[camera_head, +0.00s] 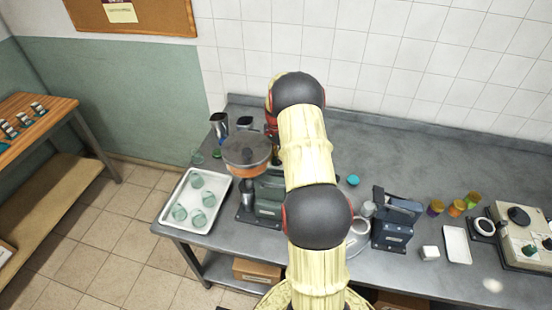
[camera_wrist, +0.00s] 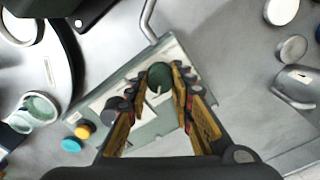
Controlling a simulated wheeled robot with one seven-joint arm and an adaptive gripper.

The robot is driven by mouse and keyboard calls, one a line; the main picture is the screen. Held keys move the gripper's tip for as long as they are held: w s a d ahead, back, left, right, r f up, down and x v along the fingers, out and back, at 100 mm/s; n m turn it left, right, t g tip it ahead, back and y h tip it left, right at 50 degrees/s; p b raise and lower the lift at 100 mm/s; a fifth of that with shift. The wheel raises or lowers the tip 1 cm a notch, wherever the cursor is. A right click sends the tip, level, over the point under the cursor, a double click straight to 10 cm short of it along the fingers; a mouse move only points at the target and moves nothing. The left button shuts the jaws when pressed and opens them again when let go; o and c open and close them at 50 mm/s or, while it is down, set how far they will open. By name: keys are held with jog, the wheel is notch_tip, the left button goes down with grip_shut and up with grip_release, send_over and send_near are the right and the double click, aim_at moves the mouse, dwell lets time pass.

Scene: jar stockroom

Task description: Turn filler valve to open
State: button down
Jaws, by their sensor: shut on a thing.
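The filler stands on the bench left of my arm in the head view, with a round orange-rimmed hopper (camera_head: 247,150) above a green-grey body (camera_head: 268,195). In the wrist view a dark green round knob (camera_wrist: 160,78), which looks like the filler valve, sits on a pale panel (camera_wrist: 112,97). My gripper (camera_wrist: 164,72) has its yellow fingers on both sides of this knob and is shut on it. The knob's open or closed mark cannot be read. In the head view my arm hides the gripper and the knob.
A white tray (camera_head: 172,215) with several glass jars is at the bench's left end. Metal jugs (camera_head: 219,125) stand behind it. A dark blue device (camera_head: 394,225), spice jars (camera_head: 457,208) and a scale (camera_head: 484,228) stand to the right. The bench's back right is clear.

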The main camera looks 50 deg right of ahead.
aim_at(276, 159)
dwell(0.3)
jog(key=c, duration=1.6)
grip_release()
jog(key=shift+o, duration=0.3)
jog(key=shift+r, duration=0.1)
notch_tip(276, 159, up, 12)
